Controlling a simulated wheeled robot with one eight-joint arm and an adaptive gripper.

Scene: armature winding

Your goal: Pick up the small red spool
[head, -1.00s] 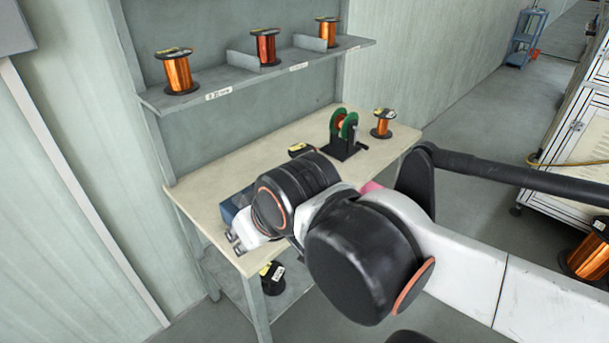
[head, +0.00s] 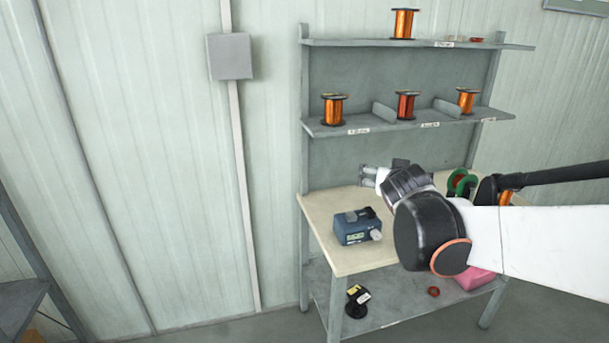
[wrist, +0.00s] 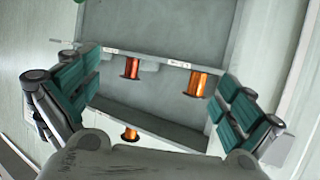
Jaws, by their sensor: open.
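A spool wound in darker red wire (head: 405,104) stands upright in the middle of the middle shelf, between two dividers. It also shows in the wrist view (wrist: 131,68), where the picture appears upside down. A small red ring-like item (head: 433,291) lies on the lower shelf, and another low red item (head: 476,40) is on the top shelf; both are too small to tell clearly. My gripper (head: 369,175) is above the tabletop, below and left of the dark red spool. In the wrist view my gripper (wrist: 158,88) is open and empty, its teal fingers wide apart, facing the shelves.
Orange spools stand on the middle shelf (head: 333,110), (head: 467,101) and the top shelf (head: 403,24). A blue meter (head: 356,229) sits on the bench (head: 328,207). A green-flanged winder (head: 460,184) is partly hidden behind my arm. A black item (head: 357,302) is on the lower shelf.

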